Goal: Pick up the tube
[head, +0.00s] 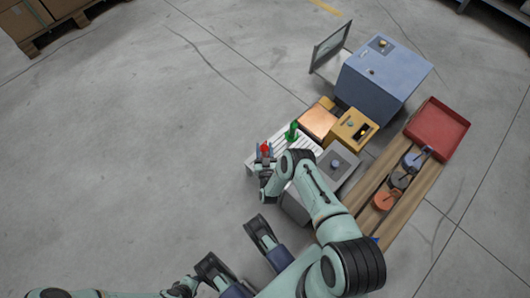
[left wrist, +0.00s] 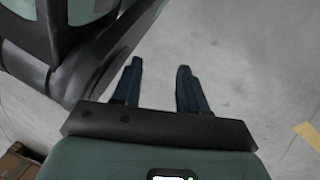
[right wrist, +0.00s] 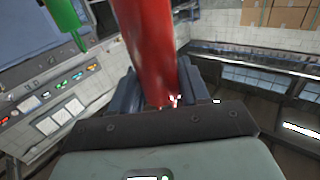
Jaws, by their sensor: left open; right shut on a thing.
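A red tube (head: 265,149) shows at the left end of a white slatted rack (head: 257,163) in the head view. My right gripper (head: 265,158) is shut on it. In the right wrist view the red tube (right wrist: 150,45) stands large between the fingers, and its far end runs out of the picture. I cannot tell whether it touches the rack. A green tube (head: 291,131) stands on the rack beside it, and also shows in the right wrist view (right wrist: 64,16). My left gripper (left wrist: 160,86) is open and empty over bare floor.
A copper-topped box (head: 318,121) and a yellow box (head: 351,129) stand behind the rack. A blue cabinet (head: 385,78) has its door open. A wooden bench (head: 423,186) holds several round weights beside a red tray (head: 437,127).

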